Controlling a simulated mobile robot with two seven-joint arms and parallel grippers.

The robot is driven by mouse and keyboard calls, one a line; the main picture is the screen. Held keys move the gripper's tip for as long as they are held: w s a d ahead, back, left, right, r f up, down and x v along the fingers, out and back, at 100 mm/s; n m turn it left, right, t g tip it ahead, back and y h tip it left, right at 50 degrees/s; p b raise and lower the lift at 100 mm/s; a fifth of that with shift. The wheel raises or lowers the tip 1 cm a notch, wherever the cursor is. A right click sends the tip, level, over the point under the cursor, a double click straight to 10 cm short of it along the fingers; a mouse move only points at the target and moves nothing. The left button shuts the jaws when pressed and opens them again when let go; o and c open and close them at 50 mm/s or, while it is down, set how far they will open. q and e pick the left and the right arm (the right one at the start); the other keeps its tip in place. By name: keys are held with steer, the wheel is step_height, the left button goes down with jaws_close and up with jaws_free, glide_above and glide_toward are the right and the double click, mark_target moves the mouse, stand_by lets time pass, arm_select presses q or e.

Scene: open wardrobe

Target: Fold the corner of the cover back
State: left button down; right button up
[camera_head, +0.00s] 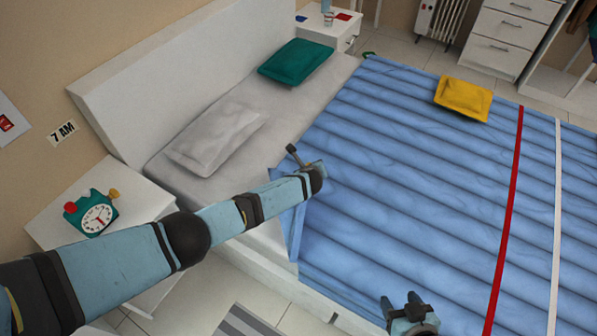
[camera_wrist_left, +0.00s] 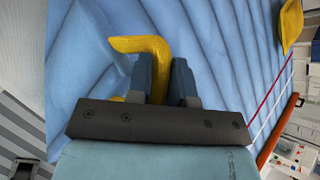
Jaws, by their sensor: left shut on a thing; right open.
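The blue quilted cover (camera_head: 400,190) lies over most of the bed, with a red and a white stripe at the right. Its near left edge hangs down beside the mattress. My left gripper (camera_head: 305,160) is above the cover's left edge, partly hidden by its own arm. In the left wrist view, my left gripper (camera_wrist_left: 160,72) is shut on a yellow bent handle (camera_wrist_left: 128,45), with the blue cover (camera_wrist_left: 215,40) behind it. Whether the handle is joined to the cover is hidden. My right gripper (camera_head: 404,304) is open and empty above the cover's near edge.
A grey pillow (camera_head: 215,135) and a green pillow (camera_head: 295,62) lie near the headboard. A yellow cushion (camera_head: 463,98) rests on the cover. A nightstand with a green clock (camera_head: 90,212) stands at left; another nightstand (camera_head: 342,32) stands behind the bed.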

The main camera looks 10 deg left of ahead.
arm_select(q)
steer(key=shift+w+d+f+b, duration=0.25)
steer(key=shift+d+f+b, duration=0.1)
steer(key=shift+d+f, duration=0.15)
steer(key=shift+w+d+f+b, duration=0.25)
steer(key=shift+d+f+b, duration=0.1)
steer(key=shift+f, duration=0.15)
steer(key=c, duration=1.3)
jaws_free()
steer(key=shift+f, duration=0.1)
